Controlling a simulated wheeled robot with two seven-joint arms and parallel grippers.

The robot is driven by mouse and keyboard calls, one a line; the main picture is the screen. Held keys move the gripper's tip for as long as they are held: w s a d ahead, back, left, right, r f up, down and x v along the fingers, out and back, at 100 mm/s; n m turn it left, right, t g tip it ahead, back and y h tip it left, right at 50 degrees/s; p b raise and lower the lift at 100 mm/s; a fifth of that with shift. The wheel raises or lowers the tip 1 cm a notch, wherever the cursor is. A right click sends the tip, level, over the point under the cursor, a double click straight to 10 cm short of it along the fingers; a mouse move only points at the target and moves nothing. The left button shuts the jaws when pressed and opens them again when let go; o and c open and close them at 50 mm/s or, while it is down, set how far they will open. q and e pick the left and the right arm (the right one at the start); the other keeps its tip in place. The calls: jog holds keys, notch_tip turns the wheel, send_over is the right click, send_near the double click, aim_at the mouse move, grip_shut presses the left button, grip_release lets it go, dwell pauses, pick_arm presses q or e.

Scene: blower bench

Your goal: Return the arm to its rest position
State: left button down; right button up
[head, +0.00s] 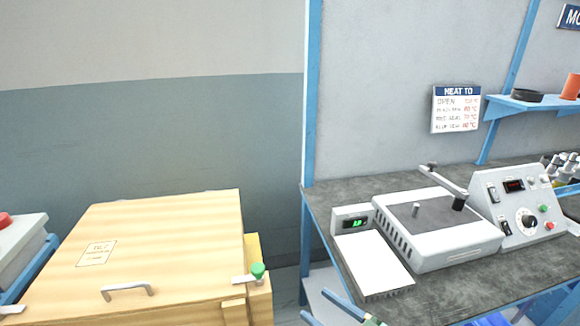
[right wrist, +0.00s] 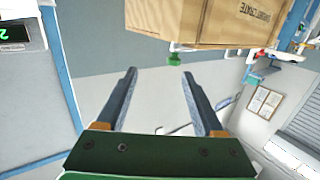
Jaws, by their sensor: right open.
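My right gripper (head: 316,303) shows at the bottom edge of the head view, in front of the workbench's (head: 345,228) left end. In the right wrist view its two dark fingers (right wrist: 159,76) stand wide apart with nothing between them. Only the fingers and a bit of green body show in the head view; most of the right arm is out of frame. My left gripper and arm are not in view.
A wooden crate (head: 180,235) with a handle and green knob (head: 257,270) stands left of the gripper. The bench carries a small scale (head: 370,262), a white hotplate-like device (head: 450,250) and a control box (head: 520,205). A gap separates crate and bench.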

jog(key=s+d+f+m+g+h, duration=0.4)
jog(key=s+d+f+h, duration=0.15)
jog(key=s, duration=0.45)
jog(key=s+d+f+m+g+h, duration=0.3)
jog(key=s+d+f+g+h, duration=0.15)
jog(key=s+f+h, duration=0.4)
notch_tip(320, 180, down, 9)
jog(key=s+y, duration=0.1)
jog(key=y, duration=0.1)
jog(key=s+d+f+g, duration=0.2)
jog(key=s+f, duration=1.2)
jog(key=f, duration=0.2)
jog(key=shift+s+d, duration=0.15)
jog(key=shift+s, duration=0.15)
jog(key=shift+f+g, duration=0.1)
jog(key=shift+g, duration=0.15)
